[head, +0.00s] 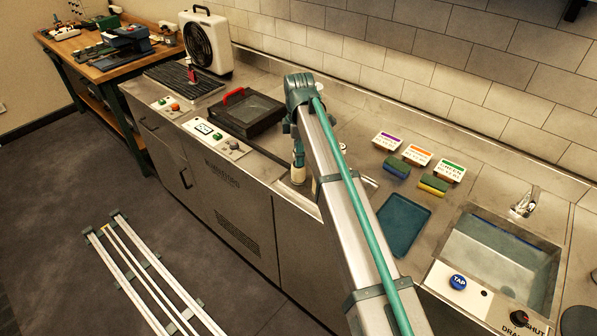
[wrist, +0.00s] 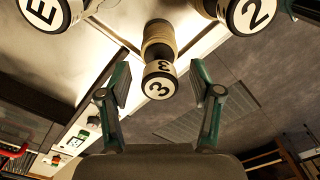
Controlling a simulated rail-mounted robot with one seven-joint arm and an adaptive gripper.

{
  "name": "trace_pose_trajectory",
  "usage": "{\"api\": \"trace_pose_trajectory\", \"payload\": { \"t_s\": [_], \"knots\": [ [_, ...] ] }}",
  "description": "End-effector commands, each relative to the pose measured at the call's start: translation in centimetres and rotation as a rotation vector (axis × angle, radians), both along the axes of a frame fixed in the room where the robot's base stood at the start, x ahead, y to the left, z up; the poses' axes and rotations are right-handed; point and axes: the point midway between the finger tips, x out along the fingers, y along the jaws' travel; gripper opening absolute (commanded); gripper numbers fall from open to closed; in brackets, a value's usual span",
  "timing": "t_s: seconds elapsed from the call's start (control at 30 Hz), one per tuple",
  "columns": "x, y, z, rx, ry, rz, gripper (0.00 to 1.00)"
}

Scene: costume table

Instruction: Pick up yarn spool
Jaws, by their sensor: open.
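No thing in view is clearly a yarn spool. In the wrist view, a cylinder marked "3" (wrist: 158,50) has a beige and brown ridged body and a pale round end. Its end shows between the two fingers of my gripper (wrist: 160,94). The fingers are open, with a gap on each side of it; I see no contact.
Cylinders marked "E" (wrist: 45,14) and "2" (wrist: 252,16) flank the middle one. On the counter are a dark lidded box (head: 240,114), a fan (head: 206,42), sponges (head: 397,168), a blue tray (head: 402,222) and a sink (head: 500,255). A wooden bench (head: 65,45) stands back left.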

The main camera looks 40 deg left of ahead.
Motion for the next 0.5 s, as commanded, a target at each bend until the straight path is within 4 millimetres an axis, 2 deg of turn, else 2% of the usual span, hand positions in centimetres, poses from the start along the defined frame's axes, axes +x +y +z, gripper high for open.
{"api": "trace_pose_trajectory", "payload": {
  "t_s": [0.07,0.1,0.4,0.47,0.5],
  "knots": [
    [0.01,0.01,0.0,0.0,0.0,0.0,0.64],
    [0.01,0.01,0.01,0.0,0.0,0.0,0.61],
    [0.0,0.0,0.04,0.0,0.0,0.0,0.11],
    [0.0,0.0,0.04,0.0,0.0,0.0,0.01],
    [0.0,0.0,0.04,0.0,0.0,0.0,0.0]
  ]
}}
